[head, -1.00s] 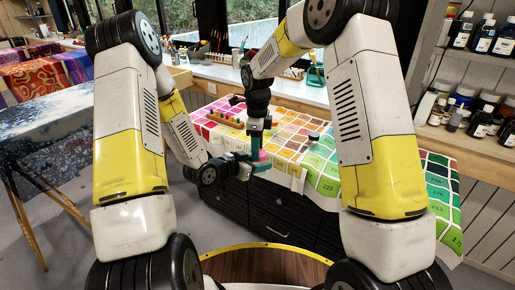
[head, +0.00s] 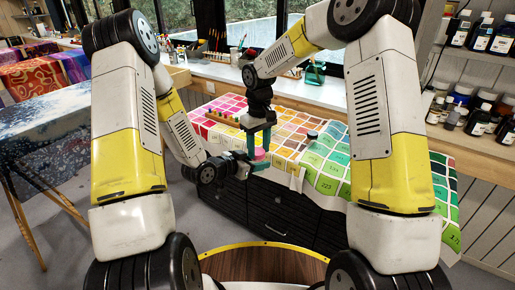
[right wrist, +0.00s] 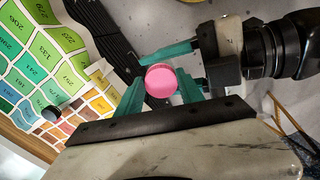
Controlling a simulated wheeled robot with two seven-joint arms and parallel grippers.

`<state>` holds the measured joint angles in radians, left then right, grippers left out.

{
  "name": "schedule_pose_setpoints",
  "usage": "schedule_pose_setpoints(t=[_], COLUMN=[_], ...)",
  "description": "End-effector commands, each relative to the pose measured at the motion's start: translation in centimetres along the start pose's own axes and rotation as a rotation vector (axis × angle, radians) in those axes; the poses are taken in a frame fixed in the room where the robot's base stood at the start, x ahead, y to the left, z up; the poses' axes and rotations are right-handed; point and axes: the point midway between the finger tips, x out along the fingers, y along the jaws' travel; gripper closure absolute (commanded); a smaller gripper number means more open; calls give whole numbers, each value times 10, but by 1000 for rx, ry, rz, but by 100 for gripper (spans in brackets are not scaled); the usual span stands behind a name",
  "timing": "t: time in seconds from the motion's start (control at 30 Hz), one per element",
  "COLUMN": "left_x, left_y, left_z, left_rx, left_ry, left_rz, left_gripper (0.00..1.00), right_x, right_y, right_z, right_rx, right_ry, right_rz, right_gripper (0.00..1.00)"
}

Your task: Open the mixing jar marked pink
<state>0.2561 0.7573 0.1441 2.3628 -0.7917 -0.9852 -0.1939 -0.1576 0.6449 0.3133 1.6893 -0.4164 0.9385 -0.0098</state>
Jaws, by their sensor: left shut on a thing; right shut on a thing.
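The mixing jar's pink part (head: 261,154), which looks like its lid, shows between my grippers in the head view, in front of the cloth-covered table. In the right wrist view the round pink top (right wrist: 161,80) is seen from above. My right gripper (head: 259,148) points down from above and is shut on the pink lid. My left gripper (head: 246,164) comes in from the left, lower down, and is shut on the jar's body. The body is mostly hidden by the fingers. I cannot tell whether the lid is apart from the body.
The table's colour-chart cloth (head: 325,160) hangs over dark drawers (head: 270,205) behind the grippers. A small dark-lidded jar (head: 312,135) stands on it, with a rack of small pegs (head: 222,117) at its back left. Bottle shelves (head: 480,75) are at right. A dyed-fabric table (head: 60,130) is at left.

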Motion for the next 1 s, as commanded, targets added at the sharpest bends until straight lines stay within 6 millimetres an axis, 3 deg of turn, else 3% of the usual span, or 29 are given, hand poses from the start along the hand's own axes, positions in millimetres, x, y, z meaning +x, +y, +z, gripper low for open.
schedule_pose_setpoints(t=[0.7, 0.87, 1.0], left_x=[0, 0, 0], left_y=[1, 1, 1], left_z=[1, 1, 0], left_rx=[0, 0, 0], left_ry=[-2, -2, -1], left_rz=[3, 3, 2], left_gripper=[100, 100, 100], right_x=[-1, -2, -2], right_y=[7, 7, 7], right_z=[-8, -9, -8], right_rx=[-1702, -1899, -1889], right_ry=[4, 3, 2], right_rz=[1, 2, 2], right_gripper=[100, 100, 100])
